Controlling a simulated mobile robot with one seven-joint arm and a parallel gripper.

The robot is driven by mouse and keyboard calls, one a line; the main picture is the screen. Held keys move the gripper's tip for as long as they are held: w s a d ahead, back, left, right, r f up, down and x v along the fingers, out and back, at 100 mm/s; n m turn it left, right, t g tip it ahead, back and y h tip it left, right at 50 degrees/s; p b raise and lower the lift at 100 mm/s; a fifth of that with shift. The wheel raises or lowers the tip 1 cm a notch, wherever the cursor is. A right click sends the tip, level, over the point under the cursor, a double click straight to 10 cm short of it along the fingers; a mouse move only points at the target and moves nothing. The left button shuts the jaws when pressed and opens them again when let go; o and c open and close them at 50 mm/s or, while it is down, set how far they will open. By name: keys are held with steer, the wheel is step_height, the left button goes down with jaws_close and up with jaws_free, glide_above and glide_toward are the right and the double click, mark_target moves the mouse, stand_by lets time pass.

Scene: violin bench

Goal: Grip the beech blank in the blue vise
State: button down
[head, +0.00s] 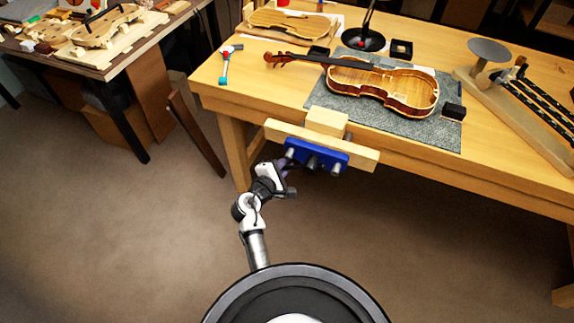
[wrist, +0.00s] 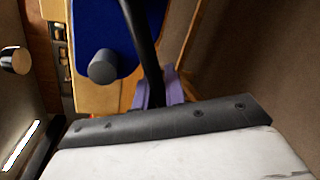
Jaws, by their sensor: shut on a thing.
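The blue vise (head: 318,153) is mounted on the front edge of the bench, with long pale wooden jaw facing. The beech blank (head: 326,121), a pale block, stands upright at the vise between its front jaw and the bench edge. I cannot tell whether both jaw faces touch it. My gripper (head: 284,172) is in front of the vise, at its left end. In the wrist view, the purple fingertips (wrist: 158,92) are shut on the dark vise handle bar (wrist: 143,40). The blue vise body (wrist: 90,30) shows beside it. The blank is not visible there.
A violin body (head: 385,85) lies on a grey mat (head: 425,133) behind the vise. A small hammer (head: 227,63) lies at the bench's left. A fixture with dark rods (head: 525,100) stands right. A second bench (head: 90,55) is far left. Floor before the bench is clear.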

steer(key=shift+s+a+f, duration=0.1)
steer(key=shift+s+f, duration=0.05)
steer(key=c, duration=1.6)
jaws_free()
steer(key=shift+c, duration=0.2)
steer(key=shift+o, duration=0.9)
steer(key=shift+r, duration=0.2)
